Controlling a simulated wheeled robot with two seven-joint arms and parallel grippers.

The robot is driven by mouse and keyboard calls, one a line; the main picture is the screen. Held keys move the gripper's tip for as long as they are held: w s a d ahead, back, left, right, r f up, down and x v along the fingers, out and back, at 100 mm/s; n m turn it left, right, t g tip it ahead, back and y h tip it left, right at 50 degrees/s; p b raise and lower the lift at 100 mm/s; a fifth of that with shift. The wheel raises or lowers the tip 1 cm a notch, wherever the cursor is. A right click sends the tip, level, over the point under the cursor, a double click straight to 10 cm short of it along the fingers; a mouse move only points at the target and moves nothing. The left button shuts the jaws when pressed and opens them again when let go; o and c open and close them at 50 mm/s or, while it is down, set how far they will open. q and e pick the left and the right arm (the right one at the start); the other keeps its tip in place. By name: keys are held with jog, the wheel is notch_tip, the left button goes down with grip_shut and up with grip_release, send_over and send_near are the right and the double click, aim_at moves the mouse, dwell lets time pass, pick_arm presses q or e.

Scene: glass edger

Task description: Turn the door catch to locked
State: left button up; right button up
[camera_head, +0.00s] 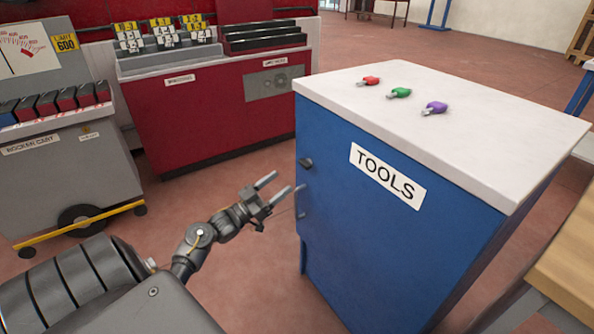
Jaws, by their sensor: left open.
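The blue tool cabinet (375,235) has a white top and a "TOOLS" label (387,176). A small black catch (306,163) sits near the upper left edge of its front. Its setting is too small to tell. A slim metal handle (300,201) is below the catch. My left gripper (275,187) is open and empty, to the left of the catch and a little lower. Its two fingers point up and right toward the cabinet and appear apart from it. My right gripper is not in view.
Red, green and purple tagged keys or padlocks (399,92) lie on the cabinet top. A red machine (215,110) stands behind, and a grey rocker cart (65,165) at left. A wooden bench edge (570,255) is at right. Floor is clear around the gripper.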

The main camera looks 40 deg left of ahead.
aim_at(302, 166)
pick_arm(q)
jog(key=x, duration=0.8)
jog(key=c, duration=1)
jog(key=shift+f, duration=0.1)
